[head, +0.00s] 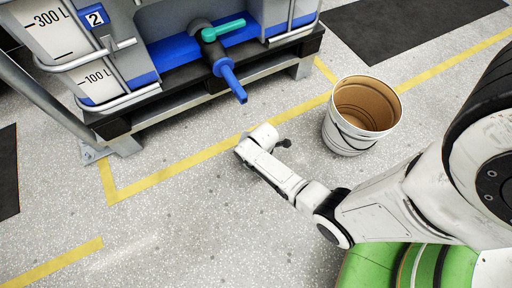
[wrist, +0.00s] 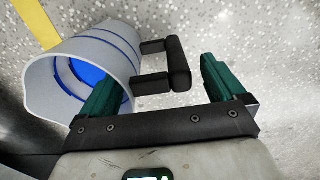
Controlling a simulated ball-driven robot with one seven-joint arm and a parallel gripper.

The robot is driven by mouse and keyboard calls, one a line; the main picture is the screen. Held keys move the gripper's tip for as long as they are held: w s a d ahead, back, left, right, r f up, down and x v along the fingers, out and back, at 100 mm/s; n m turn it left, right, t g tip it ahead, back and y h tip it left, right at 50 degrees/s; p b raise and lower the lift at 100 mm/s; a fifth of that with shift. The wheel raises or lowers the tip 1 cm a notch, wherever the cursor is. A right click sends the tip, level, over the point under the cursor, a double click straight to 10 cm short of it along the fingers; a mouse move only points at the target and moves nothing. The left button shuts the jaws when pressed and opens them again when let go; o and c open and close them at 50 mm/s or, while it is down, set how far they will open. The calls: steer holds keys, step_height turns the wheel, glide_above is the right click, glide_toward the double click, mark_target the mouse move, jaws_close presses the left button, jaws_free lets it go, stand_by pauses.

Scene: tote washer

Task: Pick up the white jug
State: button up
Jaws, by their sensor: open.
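The white jug (wrist: 118,48) is in the left half of the wrist view, with blue bands, a blue inside and its mouth toward the lower left. Its black handle (wrist: 178,62) points right, into the gap between my gripper's (wrist: 160,72) two dark green fingers. My gripper is open. The left finger overlaps the jug's mouth and wall; I cannot tell if it is inside or touching. The right finger is on the far side of the handle, with a gap. In the head view my gripper (head: 278,140) is low over the floor, and I cannot make out the jug.
A white bucket (head: 344,139) with a brown inside stands on the floor right of my gripper. A grey tank on a black pallet (head: 210,88), with a blue spout (head: 231,80) and teal valve handle, stands behind. Speckled floor with yellow lines is clear to the left.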

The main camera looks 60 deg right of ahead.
step_height(320, 180, down, 2)
steer(key=shift+f+b, duration=0.2)
steer(key=shift+b, duration=0.25)
steer(key=c, duration=1.6)
steer(key=shift+r, duration=0.1)
steer(key=shift+c, duration=0.6)
steer(key=shift+r, duration=0.1)
